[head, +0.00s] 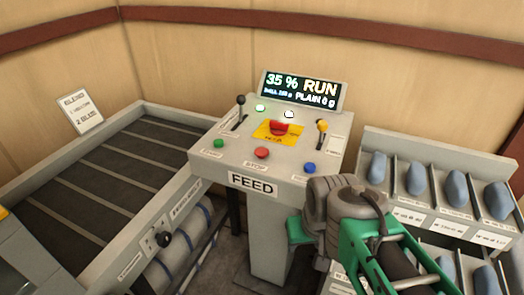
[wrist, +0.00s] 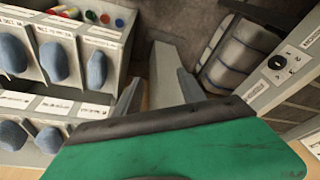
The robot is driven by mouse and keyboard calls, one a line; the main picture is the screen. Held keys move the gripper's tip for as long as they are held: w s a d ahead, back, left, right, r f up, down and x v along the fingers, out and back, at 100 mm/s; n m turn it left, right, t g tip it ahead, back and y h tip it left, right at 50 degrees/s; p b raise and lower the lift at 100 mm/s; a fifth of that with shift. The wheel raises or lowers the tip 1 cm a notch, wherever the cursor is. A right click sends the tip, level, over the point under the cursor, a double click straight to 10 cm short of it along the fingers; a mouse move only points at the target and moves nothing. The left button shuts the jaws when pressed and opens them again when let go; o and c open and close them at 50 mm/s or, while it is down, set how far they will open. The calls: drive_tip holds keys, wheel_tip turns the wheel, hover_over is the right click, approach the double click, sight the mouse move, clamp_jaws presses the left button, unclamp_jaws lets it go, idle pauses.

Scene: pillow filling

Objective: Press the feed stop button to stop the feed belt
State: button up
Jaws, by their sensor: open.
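The feed console (head: 270,205), marked FEED, stands in the middle of the head view. A small red button (head: 261,153) sits on its front row above a blurred label that seems to read STOP. A green button (head: 219,143) is to its left and a blue button (head: 309,168) to its right. A larger red mushroom button (head: 280,127) sits behind it on a yellow plate. The feed belt (head: 105,165) is on the left; the display reads 35 % RUN. My gripper (head: 301,229) is open, low at the console's front right, apart from the red button; its fingertips are hard to make out.
Two levers (head: 239,108) and (head: 322,130) rise from the console top. A rack (head: 440,165) of blue-grey pieces stands close on the right. A dark knob (head: 164,239) sits on the belt's side. The space above the console's front row is clear.

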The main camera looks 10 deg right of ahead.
clamp_jaws()
idle(1.3)
